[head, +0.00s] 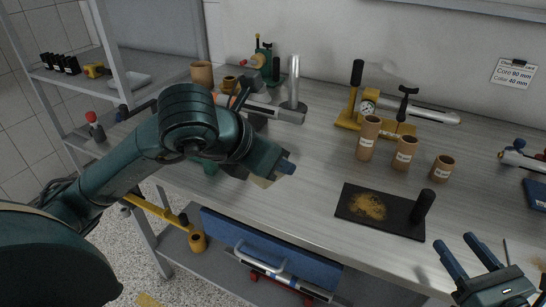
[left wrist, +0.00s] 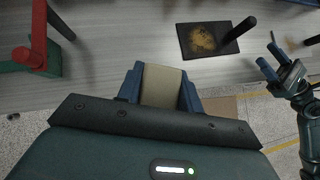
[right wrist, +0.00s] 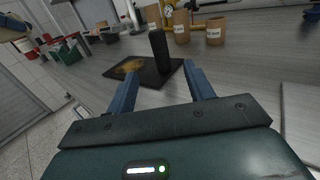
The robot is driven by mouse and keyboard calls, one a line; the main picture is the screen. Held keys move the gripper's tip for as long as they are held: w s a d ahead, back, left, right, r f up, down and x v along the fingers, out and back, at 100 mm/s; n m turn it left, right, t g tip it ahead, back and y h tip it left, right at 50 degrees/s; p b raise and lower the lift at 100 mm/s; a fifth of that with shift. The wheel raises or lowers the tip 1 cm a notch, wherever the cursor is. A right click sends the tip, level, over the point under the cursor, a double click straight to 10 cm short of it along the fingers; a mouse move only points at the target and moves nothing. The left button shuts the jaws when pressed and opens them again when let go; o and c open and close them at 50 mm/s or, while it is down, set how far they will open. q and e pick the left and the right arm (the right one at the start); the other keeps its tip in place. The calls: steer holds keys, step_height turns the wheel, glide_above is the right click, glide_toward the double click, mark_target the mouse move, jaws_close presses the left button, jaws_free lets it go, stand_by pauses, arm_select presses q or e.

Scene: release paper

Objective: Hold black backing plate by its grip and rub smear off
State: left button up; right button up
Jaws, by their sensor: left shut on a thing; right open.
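The black backing plate (head: 372,222) lies flat on the workbench with a yellow-brown smear (head: 368,206) on its left part. Its upright black grip (head: 423,206) stands at the plate's right end. My right gripper (head: 463,250) is open and empty, in front of and to the right of the grip. In the right wrist view the grip (right wrist: 158,52) stands ahead, beyond the open fingers (right wrist: 160,85). My left gripper (head: 280,172) is shut on a tan pad (left wrist: 161,86), held left of the plate. The left wrist view also shows the plate (left wrist: 215,38) and smear (left wrist: 203,38).
Several labelled cardboard tubes (head: 404,152) stand behind the plate. A yellow gauge fixture (head: 376,112) is at the back. A blue-and-silver tool (head: 520,158) lies at the right. Bare bench lies between the left gripper and the plate.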

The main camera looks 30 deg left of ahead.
mark_target(428, 208)
steer(key=shift+x, duration=5.95)
steer(key=shift+a, duration=0.1)
steer(key=shift+c, duration=0.3)
jaws_close()
